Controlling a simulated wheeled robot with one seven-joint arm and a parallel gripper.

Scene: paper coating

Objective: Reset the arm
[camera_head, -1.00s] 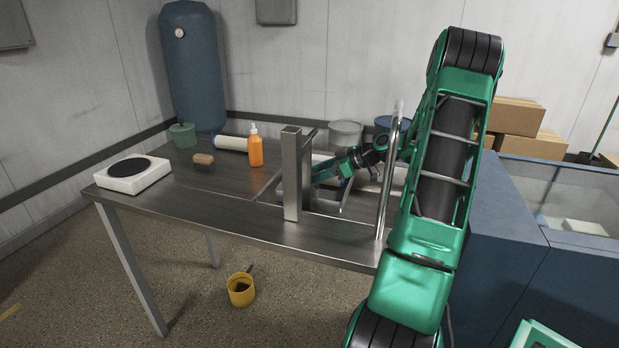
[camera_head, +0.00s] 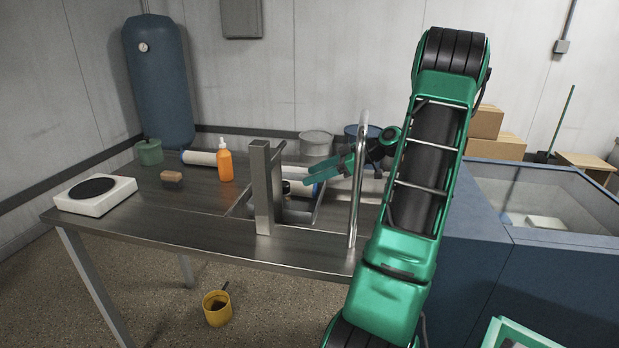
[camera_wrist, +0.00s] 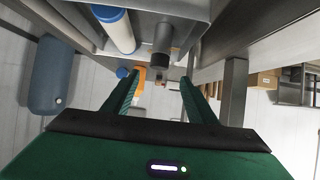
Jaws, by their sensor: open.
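My gripper (camera_head: 318,178) is above the recessed opening in the metal table (camera_head: 150,225), with its fingers pointing left. In the wrist view my gripper (camera_wrist: 158,88) has its two green fingers spread, with nothing between them. A white roll with a blue end (camera_head: 296,188) lies in the opening below the fingers; a white roll with a blue cap (camera_wrist: 118,28) also shows in the wrist view. A dark cylindrical part (camera_wrist: 163,42) is beyond the fingers there. My arm hides part of the table's right side.
A square metal post (camera_head: 263,190) and a thin bent rail (camera_head: 355,190) stand near the gripper. A blue basin (camera_head: 480,210) is at right.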

